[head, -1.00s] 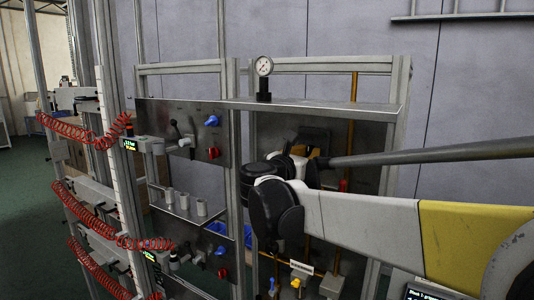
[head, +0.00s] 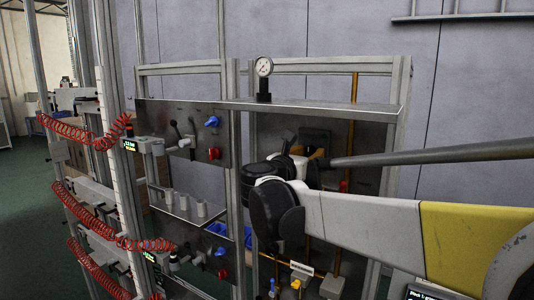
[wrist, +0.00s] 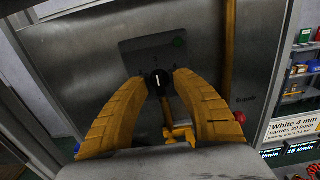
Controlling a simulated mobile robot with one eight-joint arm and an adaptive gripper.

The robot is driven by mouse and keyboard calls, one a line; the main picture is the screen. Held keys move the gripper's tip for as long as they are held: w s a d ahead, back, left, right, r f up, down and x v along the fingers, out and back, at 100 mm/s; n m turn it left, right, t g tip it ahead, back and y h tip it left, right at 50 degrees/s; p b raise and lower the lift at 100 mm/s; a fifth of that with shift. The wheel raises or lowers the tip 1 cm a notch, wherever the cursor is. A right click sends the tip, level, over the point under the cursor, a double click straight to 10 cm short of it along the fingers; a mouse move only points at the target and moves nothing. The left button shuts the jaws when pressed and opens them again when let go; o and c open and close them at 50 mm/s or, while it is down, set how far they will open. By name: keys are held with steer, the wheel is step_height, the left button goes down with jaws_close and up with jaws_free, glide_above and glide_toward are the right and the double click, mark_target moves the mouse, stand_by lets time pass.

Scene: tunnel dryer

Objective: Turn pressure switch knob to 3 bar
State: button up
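The pressure switch knob (wrist: 160,82) is small, round and black with a white pointer mark. In the wrist view it sits on a dark plate (wrist: 135,60) on a metal panel, and its pointer looks roughly upright. My gripper (wrist: 160,78) has two orange fingers, one on each side of the knob. They are apart, with narrow gaps appearing beside the knob; contact is not clear. Any scale marks are too small to read. In the head view my gripper (head: 316,157) is at the panel under the shelf, and my arm hides the knob.
A yellow valve handle (wrist: 180,133) is below the knob, near a vertical pipe (wrist: 228,60). A red knob (wrist: 240,117) is to the right. A round gauge (head: 264,67) stands on the metal shelf (head: 330,106) above my gripper.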

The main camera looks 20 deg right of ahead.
steer(key=shift+a, duration=0.1)
steer(key=v, duration=1.2)
steer(key=shift+f, duration=0.15)
steer(key=s+d+f+m+g+y+b, duration=0.15)
steer(key=s+f+m+b, duration=0.3)
steer(key=f, duration=0.65)
steer(key=s+f+m+g+y+b, duration=0.1)
steer(key=s+f+m+y+b, duration=0.25)
steer(key=f+b, duration=0.45)
steer(key=s+f+m+g+y+b, duration=0.1)
steer(key=s+f+m+y+b, duration=0.2)
steer(key=f, duration=1)
steer(key=s+a+f+m+y+b, duration=0.2)
steer(key=s+a+f+m+b, duration=0.1)
steer(key=f, duration=0.4)
steer(key=s+a+f+m+y+b, duration=0.2)
steer(key=s+a+f+m+b, duration=0.1)
steer(key=f, duration=0.5)
steer(key=s+a+f+m+y+b, duration=0.2)
steer(key=s+a+f+m+b, duration=0.1)
steer(key=f+m+b, duration=0.3)
steer(key=a+f+m, duration=0.1)
steer(key=m, duration=0.1)
steer(key=shift+a+f+m, duration=0.2)
steer(key=shift+f+m, duration=0.05)
steer(key=shift+m, duration=0.05)
